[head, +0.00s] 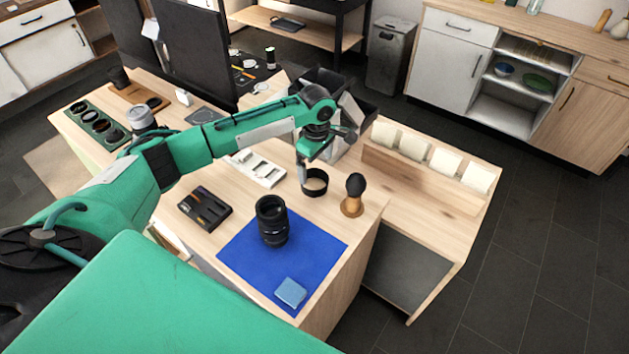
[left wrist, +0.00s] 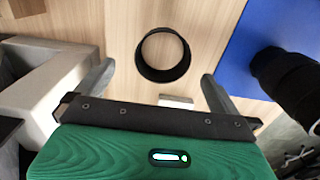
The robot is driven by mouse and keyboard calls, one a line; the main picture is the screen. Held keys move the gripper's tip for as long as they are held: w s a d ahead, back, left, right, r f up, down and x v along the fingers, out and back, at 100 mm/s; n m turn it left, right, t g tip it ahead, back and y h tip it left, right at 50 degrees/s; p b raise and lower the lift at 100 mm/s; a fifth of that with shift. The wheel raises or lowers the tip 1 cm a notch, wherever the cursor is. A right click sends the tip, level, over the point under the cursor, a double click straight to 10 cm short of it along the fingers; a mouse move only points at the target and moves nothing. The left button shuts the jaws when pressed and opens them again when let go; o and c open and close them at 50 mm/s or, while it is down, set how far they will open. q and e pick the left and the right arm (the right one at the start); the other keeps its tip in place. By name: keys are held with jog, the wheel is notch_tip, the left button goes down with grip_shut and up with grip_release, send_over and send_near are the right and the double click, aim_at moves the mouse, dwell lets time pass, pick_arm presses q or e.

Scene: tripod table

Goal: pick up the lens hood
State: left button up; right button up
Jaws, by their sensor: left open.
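The lens hood (head: 314,183) is a short black open ring standing on the wooden table, with bare wood showing through it. In the left wrist view the lens hood (left wrist: 163,55) lies ahead of the jaws, apart from them. My left gripper (head: 306,170) is above and beside the hood in the head view. In the left wrist view its fingers (left wrist: 157,80) are spread wide with nothing between them. My right gripper is not in either view.
A black lens (head: 272,222) stands on a blue mat (head: 310,240) with a light blue block (head: 290,292). A brush with a wooden handle (head: 352,205) stands right of the hood. A black case (head: 204,209) and a white tray (head: 257,170) lie to the left.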

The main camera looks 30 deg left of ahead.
aim_at(314, 187)
pick_arm(q)
jog(key=shift+w+f, duration=0.1)
jog(key=shift+f, duration=1)
jog(key=f+p, duration=0.1)
jog(key=f, duration=0.2)
jog(key=shift+s+a+f+p, duration=0.2)
jog(key=shift+s+f+p, duration=0.05)
jog(key=shift+s+p, duration=0.15)
jog(key=shift+w+f, duration=0.1)
jog(key=shift+f, duration=0.5)
jog(key=c, duration=1)
jog(key=shift+c, duration=0.2)
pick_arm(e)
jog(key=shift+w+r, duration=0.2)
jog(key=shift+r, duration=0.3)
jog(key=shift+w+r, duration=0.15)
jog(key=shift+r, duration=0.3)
pick_arm(q)
jog(key=shift+r, duration=0.1)
